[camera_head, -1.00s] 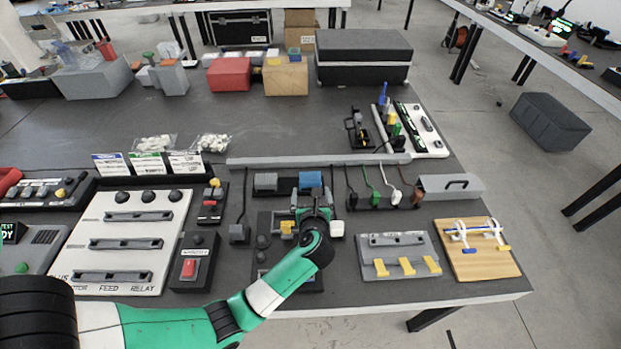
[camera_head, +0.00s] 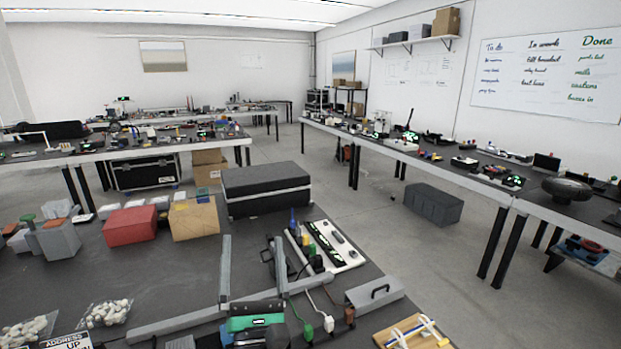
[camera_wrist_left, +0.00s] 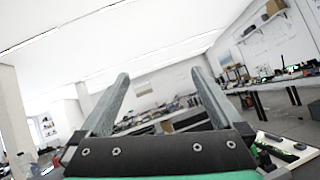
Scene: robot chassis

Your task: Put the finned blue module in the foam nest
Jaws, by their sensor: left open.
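My left gripper (camera_head: 252,240) is at the bottom middle of the head view, its two long grey fingers spread and pointing away over the table. The left wrist view also shows this gripper (camera_wrist_left: 160,74), with the fingers apart and nothing between them. I do not see the finned blue module in either current view; the gripper and the lower picture edge cut off the area where a blue block stood. I cannot pick out the foam nest for certain. My right gripper is not in view.
A large dark case (camera_head: 265,188) stands at the table's back edge, beside a tan box (camera_head: 194,218) and a red box (camera_head: 130,226). A white tool board (camera_head: 340,252) and a grey handled block (camera_head: 375,291) lie right of the gripper. The dark tabletop (camera_head: 170,265) is clear left of the fingers.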

